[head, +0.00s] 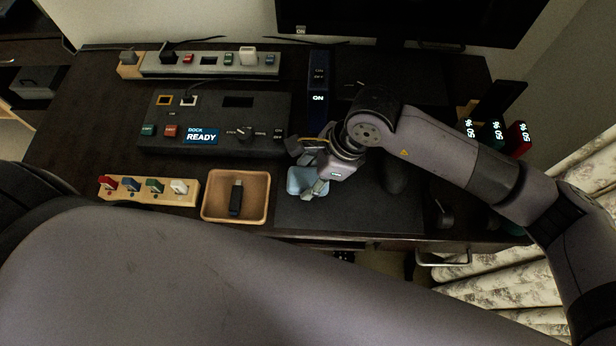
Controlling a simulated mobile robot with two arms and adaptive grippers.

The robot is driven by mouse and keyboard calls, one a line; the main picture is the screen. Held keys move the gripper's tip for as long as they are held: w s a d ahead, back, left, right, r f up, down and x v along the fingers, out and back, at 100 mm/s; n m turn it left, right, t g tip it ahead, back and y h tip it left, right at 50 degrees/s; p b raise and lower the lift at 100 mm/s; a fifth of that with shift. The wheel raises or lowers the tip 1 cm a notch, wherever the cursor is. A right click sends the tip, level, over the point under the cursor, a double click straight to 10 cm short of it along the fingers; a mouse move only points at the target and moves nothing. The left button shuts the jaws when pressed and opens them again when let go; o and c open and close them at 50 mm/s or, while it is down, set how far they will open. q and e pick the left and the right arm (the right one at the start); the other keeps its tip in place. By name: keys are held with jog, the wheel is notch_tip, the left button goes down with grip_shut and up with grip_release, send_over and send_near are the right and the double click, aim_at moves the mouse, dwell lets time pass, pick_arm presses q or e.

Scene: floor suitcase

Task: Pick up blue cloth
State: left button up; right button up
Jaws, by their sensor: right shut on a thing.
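The blue cloth (296,181) is a small light-blue crumpled piece at the left edge of the dark mat, just right of the wooden tray. My right gripper (314,188) comes in from the right and is shut on the cloth. The gripper and wrist cover part of the cloth. Whether the cloth touches the mat or hangs just above it, I cannot tell. My left gripper is not in view; a large part of my own body fills the lower left.
A wooden tray (207,213) holds a black USB stick (236,198). A block with several coloured plugs (150,201) lies to its left. The dock panel (170,150), a power strip (210,74) and a monitor (410,18) stand behind. The dark mat (350,215) is mostly clear.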

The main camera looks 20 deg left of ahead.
aim_at(311, 178)
jog(key=shift+c, duration=0.5)
notch_tip(311, 178, up, 20)
jog(key=b, duration=0.1)
